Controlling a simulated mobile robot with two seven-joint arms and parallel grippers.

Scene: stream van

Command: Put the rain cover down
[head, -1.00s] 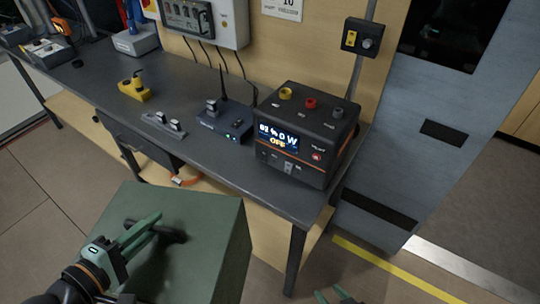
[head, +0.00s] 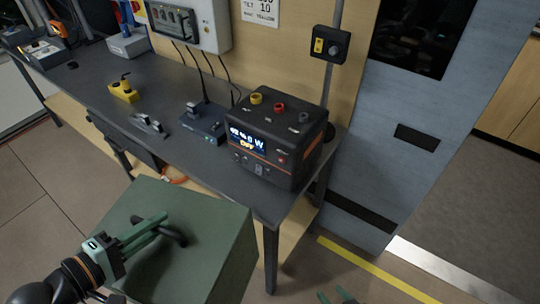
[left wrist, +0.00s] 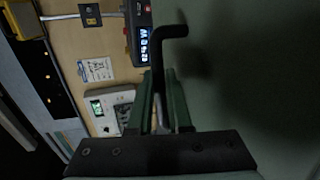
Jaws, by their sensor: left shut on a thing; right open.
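The rain cover (head: 215,265) is a dark green box shape with a black bar handle (head: 176,236) on its top. It is upright in front of the bench, at the lower left of the head view, and its lower edge is out of the picture. My left gripper (head: 160,226) is shut on the handle. In the left wrist view the cover (left wrist: 250,75) fills the right side, and the bent black handle (left wrist: 158,62) runs between my fingers. My right gripper (head: 337,297) shows only its fingertips at the bottom edge, open and apart from the cover.
The dark bench (head: 163,157) stands behind the cover. It bears a power station (head: 277,140), a black box with an antenna (head: 203,122) and a yellow device (head: 123,92). A grey door (head: 410,125) is at right. A yellow floor line (head: 365,265) crosses open floor.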

